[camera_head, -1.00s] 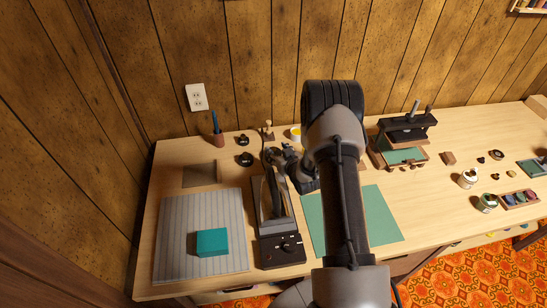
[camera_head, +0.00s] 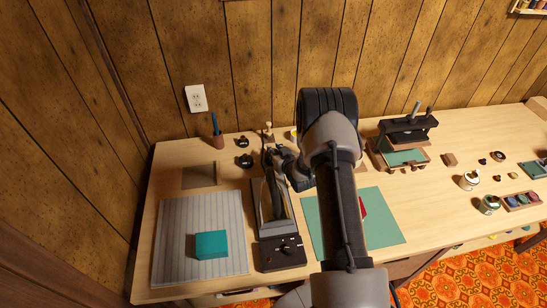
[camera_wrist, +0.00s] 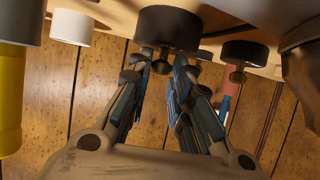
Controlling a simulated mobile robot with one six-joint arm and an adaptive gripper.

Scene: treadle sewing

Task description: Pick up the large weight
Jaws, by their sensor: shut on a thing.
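The large weight (camera_wrist: 168,28) is a thick black disc with a small brass knob, seen in the wrist view, which looks upside down. My gripper (camera_wrist: 162,64) is shut at its knob, with the blue-grey fingers on either side. A smaller black weight (camera_wrist: 245,53), also with a brass knob, is to the right, apart from the fingers. In the head view my gripper (camera_head: 270,154) is near the back of the table, partly covered by my arm. The head view does not clearly show the gripped weight, and I cannot tell if it is clear of the table.
Two dark round pieces, one at the front (camera_head: 245,161), lie left of my gripper, by a pen cup (camera_head: 217,140). A black device (camera_head: 278,225), a striped mat (camera_head: 172,240) with a teal block (camera_head: 211,245) and a green mat (camera_head: 385,220) are nearer. A press (camera_head: 405,140) stands right.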

